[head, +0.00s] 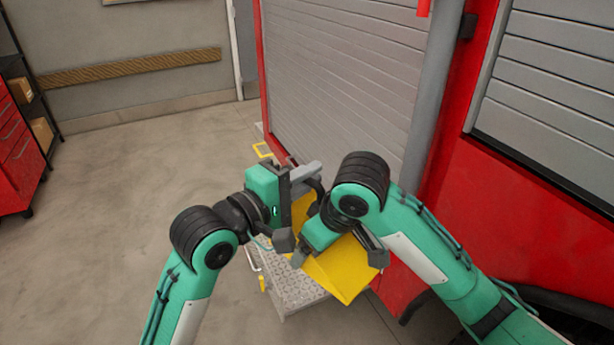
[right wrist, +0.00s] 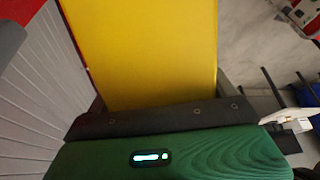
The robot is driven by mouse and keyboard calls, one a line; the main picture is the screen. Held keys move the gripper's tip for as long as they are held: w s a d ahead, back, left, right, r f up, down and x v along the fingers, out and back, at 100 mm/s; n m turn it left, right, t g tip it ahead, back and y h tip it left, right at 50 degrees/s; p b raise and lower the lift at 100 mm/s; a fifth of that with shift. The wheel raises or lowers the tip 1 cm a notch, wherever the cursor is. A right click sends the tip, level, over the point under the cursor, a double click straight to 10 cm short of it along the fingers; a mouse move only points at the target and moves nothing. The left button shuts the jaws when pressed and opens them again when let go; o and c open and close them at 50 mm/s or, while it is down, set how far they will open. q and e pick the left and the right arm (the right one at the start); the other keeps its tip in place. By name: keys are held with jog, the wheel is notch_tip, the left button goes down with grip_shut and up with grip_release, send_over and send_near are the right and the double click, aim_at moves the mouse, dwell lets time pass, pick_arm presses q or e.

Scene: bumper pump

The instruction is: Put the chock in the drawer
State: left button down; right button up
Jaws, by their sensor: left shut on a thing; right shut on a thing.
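The chock is a yellow wedge-like block (head: 346,268), held in front of the red truck. It also fills the upper middle of the right wrist view (right wrist: 145,50). My left gripper (head: 293,205) is shut on its upper left part. My right gripper (head: 338,252) is shut on it from the right, and its arm hides part of the chock. A silver tread-plate piece (head: 291,288), which seems to be the drawer, juts out from the truck below the chock. Its inside is hidden by the chock and grippers. I cannot tell whether the chock touches it.
A grey roller shutter (head: 345,75) rises behind my grippers, beside a grey post (head: 433,100). A yellow handle (head: 262,150) sticks out at the truck's lower edge. A red cabinet (head: 17,150) stands far left. The concrete floor (head: 120,200) on the left is clear.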

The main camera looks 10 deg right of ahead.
jog(key=shift+w+r, duration=0.1)
jog(key=shift+r, duration=0.3)
dwell(0.5)
jog(key=o, duration=1.6)
jog(key=shift+o, duration=0.8)
jog(key=shift+f, duration=0.15)
